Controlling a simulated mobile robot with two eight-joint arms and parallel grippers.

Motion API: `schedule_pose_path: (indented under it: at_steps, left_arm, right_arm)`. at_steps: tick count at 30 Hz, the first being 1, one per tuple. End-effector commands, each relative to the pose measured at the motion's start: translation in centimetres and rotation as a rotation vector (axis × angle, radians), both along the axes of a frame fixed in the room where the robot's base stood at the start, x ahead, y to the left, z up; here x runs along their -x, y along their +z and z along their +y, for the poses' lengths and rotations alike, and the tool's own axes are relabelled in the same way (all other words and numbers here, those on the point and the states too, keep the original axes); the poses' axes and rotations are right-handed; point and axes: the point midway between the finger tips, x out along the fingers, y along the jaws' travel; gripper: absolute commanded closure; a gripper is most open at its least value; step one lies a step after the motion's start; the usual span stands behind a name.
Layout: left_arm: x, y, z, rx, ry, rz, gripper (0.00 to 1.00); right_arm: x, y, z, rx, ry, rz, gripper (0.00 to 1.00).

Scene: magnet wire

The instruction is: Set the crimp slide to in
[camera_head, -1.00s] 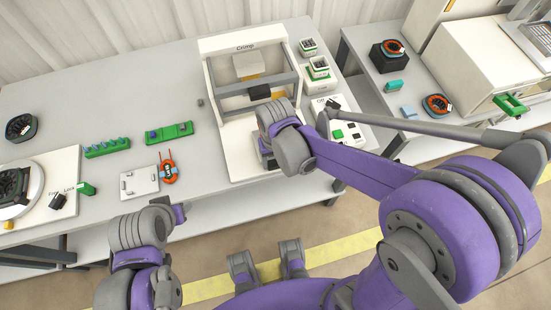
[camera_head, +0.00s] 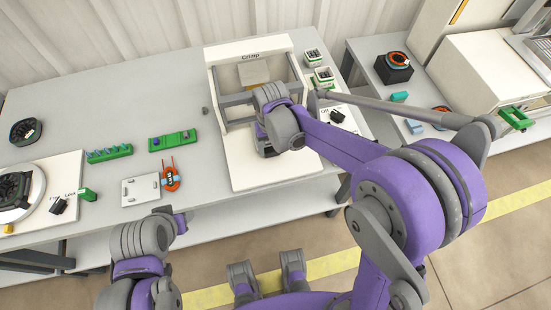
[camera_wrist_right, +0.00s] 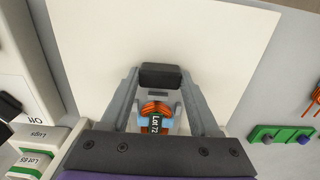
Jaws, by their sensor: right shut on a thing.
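The crimp station (camera_head: 290,172) is a white frame on a pale base plate, labelled Crimp, on the grey bench. My right gripper (camera_wrist_right: 160,80) is shut on the dark handle (camera_wrist_right: 160,74) of the crimp slide. An orange coil (camera_wrist_right: 156,108) with a Lot 72 label lies beside the handle, between the grey fingers. In the head view my right wrist reaches into the front of the frame and hides the handle, the coil and most of the slide. My left arm hangs at the bench's front edge; its fingertips do not show clearly.
Left on the bench are green blocks (camera_head: 175,141), a white plate (camera_head: 140,190), an orange coil (camera_head: 171,177) and a Free/Lock fixture (camera_head: 40,212). Small boxes (camera_head: 322,78) and a black switch (camera_head: 337,117) stand right of the press. The front of the base plate is clear.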

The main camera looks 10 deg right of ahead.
Motion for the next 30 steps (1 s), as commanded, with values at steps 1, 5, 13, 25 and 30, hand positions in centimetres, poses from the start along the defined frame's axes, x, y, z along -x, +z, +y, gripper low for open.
schedule_pose_path:
  at_steps: [1, 5, 13, 25, 30]
  left_arm:
    - [0.0, 0.0, 0.0, 0.000, 0.000, 0.000, 0.50]
    - [0.0, 0.0, 0.0, 0.000, 0.000, 0.000, 0.50]
    - [0.0, 0.0, 0.0, 0.000, 0.000, 0.000, 0.50]
    - [0.0, 0.1, 0.0, 0.000, 0.000, 0.000, 0.50]
    - [-0.1, 0.5, 0.0, 0.000, 0.000, -0.002, 0.50]
  right_arm:
    - [-0.2, 0.0, 0.0, 0.000, -0.001, -0.001, 1.00]
    - [-0.1, 0.0, 0.0, 0.000, 0.000, -0.001, 1.00]
    - [-0.1, 0.0, 0.0, 0.000, 0.000, -0.001, 0.09]
    - [-0.1, 0.8, 0.0, 0.000, 0.000, 0.000, 0.07]
    - [0.0, 3.7, 0.0, 0.000, 0.000, -0.001, 0.07]
